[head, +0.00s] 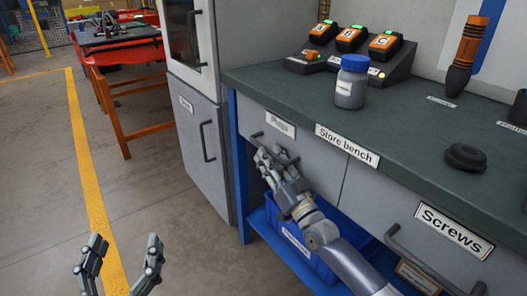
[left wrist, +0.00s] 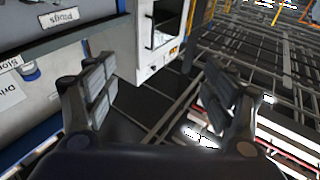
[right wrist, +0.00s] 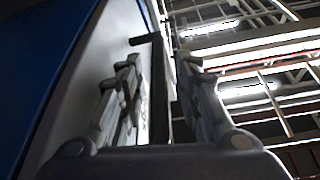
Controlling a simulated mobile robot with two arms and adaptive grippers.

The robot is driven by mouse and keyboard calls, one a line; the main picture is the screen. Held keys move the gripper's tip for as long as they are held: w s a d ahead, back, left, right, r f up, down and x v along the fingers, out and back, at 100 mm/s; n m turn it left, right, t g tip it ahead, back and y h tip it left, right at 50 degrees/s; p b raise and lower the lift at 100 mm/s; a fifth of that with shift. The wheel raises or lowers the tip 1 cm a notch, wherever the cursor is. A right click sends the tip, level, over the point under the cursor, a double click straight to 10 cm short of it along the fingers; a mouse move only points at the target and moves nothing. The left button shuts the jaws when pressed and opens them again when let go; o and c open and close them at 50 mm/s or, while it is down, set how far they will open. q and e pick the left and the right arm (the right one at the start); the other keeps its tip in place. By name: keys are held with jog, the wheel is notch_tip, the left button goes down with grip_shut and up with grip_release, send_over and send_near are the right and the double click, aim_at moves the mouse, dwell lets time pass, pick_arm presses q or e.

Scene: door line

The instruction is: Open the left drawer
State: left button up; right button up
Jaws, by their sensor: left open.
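The left drawer (head: 322,168), labelled "Plugs", is a grey front under the bench top and looks closed, flush with the bench. Its dark bar handle (head: 286,156) is partly hidden by my right gripper (head: 268,153). In the right wrist view, the handle bar (right wrist: 158,90) stands between the two fingers of my right gripper (right wrist: 160,68), which look open with gaps on both sides. My left gripper (head: 127,240) is open and empty over the floor at the lower left, well away from the drawer. The "Plugs" label also shows in the left wrist view (left wrist: 60,17).
The "Screws" drawer handle (head: 432,265) sticks out at the right. A blue bin (head: 262,226) sits on the shelf below. A grey cabinet (head: 200,140) adjoins the bench at the left. A blue-lidded jar (head: 351,85) stands on top.

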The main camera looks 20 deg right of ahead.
pick_arm(q)
jog(key=shift+s+d+r+t+h+b, duration=0.15)
jog(key=shift+s+r+t+h, duration=0.15)
jog(key=shift+r+t, duration=0.45)
jog(key=shift+s+r+t+h+b, duration=0.15)
jog(key=shift+s+r+t+h, duration=0.15)
jog(key=shift+r, duration=0.8)
pick_arm(e)
jog(key=shift+x, duration=1.9)
grip_shut()
